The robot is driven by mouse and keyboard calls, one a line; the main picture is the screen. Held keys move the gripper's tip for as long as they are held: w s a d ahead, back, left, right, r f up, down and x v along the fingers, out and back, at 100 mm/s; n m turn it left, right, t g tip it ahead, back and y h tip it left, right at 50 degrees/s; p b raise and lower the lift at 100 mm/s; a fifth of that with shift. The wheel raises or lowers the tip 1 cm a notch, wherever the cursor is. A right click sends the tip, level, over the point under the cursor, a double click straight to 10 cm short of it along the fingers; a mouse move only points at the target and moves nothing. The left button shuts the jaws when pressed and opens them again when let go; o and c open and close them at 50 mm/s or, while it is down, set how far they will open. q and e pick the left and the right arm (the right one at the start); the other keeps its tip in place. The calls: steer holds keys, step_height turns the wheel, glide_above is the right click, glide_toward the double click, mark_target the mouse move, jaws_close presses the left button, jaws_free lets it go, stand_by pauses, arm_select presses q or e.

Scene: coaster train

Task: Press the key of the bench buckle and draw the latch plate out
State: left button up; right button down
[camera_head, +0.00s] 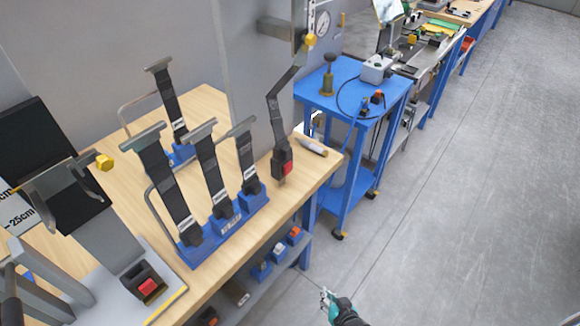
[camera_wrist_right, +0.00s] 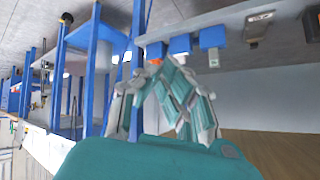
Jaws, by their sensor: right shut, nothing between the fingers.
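A black buckle (camera_head: 148,285) with a red key sits on a grey plate at the front left of the bench, below a wide grey strap. A second black buckle (camera_head: 283,163) with a red key stands near the bench's right corner, with a dark strap (camera_head: 274,110) running up from it. I cannot tell which is the bench buckle, nor how deep either latch plate sits. My right gripper (camera_head: 326,293) is shut and empty, low over the floor, right of the bench and apart from both buckles. Its fingers fill the middle of the right wrist view (camera_wrist_right: 158,62). My left gripper is not in view.
The wooden bench (camera_head: 105,225) also holds a blue rack (camera_head: 190,257) with several straps. Blue-and-grey items (camera_head: 263,270) lie on the shelf below. A blue cart (camera_head: 345,95) stands behind the bench's right end. The floor (camera_head: 470,200) to the right is clear.

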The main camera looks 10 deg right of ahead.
mark_target(288, 168)
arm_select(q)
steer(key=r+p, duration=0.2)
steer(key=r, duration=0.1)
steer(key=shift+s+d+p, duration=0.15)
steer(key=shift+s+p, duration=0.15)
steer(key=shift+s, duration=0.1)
arm_select(e)
steer(key=w+d+r+m+t, duration=0.1)
steer(key=w+r+t, duration=0.3)
steer(key=r, duration=1.2)
steer(key=w+r+m+t, duration=0.4)
steer(key=w+r, duration=0.7)
steer(key=r, duration=0.6)
steer(key=shift+d+r+t+h, duration=0.2)
steer(key=shift+d+t+h, duration=0.2)
steer(key=shift+t, duration=0.2)
arm_select(q)
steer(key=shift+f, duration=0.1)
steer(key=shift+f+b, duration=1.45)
steer(key=shift+b, duration=0.05)
arm_select(e)
steer(key=shift+w+a, duration=0.9)
steer(key=shift+w, duration=0.25)
steer(key=shift+w+a, duration=0.95)
steer(key=shift+w, duration=0.2)
steer(key=shift+w+a, duration=0.9)
steer(key=shift+w, duration=0.25)
